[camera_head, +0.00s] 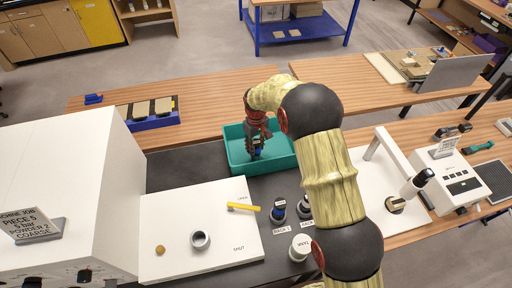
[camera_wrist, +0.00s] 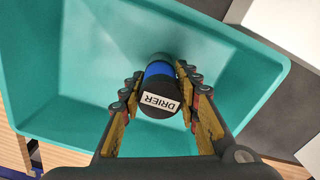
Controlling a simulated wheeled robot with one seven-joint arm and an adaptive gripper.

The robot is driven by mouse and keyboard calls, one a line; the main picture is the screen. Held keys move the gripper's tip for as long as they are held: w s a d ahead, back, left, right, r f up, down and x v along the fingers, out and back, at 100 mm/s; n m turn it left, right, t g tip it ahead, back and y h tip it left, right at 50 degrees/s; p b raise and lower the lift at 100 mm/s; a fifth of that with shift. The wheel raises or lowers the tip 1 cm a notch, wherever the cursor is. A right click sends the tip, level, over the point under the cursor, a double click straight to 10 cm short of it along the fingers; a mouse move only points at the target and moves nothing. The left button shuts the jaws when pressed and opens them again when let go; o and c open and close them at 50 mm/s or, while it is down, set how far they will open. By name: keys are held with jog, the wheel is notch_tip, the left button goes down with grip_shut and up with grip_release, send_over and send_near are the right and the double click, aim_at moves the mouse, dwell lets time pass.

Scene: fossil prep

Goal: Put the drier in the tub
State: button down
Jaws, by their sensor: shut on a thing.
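The drier (camera_wrist: 160,92) is a dark cylinder with a blue band and a white label reading DRIER. My gripper (camera_wrist: 159,95) is shut on it, with a finger on each side, in the wrist view. The tub (camera_head: 232,146) is a teal open tray on the dark bench top, and its sloping wall (camera_wrist: 262,62) fills much of the wrist view. In the head view my gripper (camera_head: 257,146) points down over the tub's inside with the drier between its fingers. I cannot tell whether the drier touches the tub's floor.
A white machine (camera_head: 60,165) with a panel and a yellow lever (camera_head: 243,206) stands left of and in front of the tub. A blue tray (camera_head: 152,122) lies behind left.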

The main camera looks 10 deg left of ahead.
jog(key=c, duration=1.3)
grip_release()
jog(key=shift+r, duration=0.1)
notch_tip(320, 180, up, 12)
jog(key=shift+r+b, duration=0.1)
jog(key=shift+b, duration=0.75)
